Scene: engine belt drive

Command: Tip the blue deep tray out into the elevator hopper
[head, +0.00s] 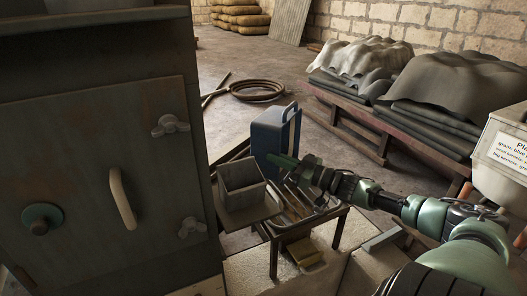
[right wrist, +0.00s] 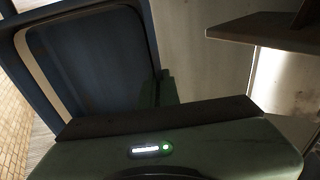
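The blue deep tray (head: 267,138) stands steeply tilted, nearly on edge, behind a small slatted stand in the head view. Its dark blue side with a pale strip (right wrist: 90,52) fills the upper left of the right wrist view. My right gripper (head: 287,161) reaches in from the right and appears shut on the tray's lower edge; one finger is hidden. The square, open-topped grey box that looks like the elevator hopper (head: 243,199) is in front of the tray, slightly left. The tray's contents are not visible. My left gripper is out of view.
A large dark cabinet (head: 100,150) with a handle and wing knobs blocks the left side. The slatted stand (head: 300,208) is right of the hopper. A labelled white bin (head: 500,160) is at the right edge. A coiled hose (head: 256,90) and covered pallets lie behind.

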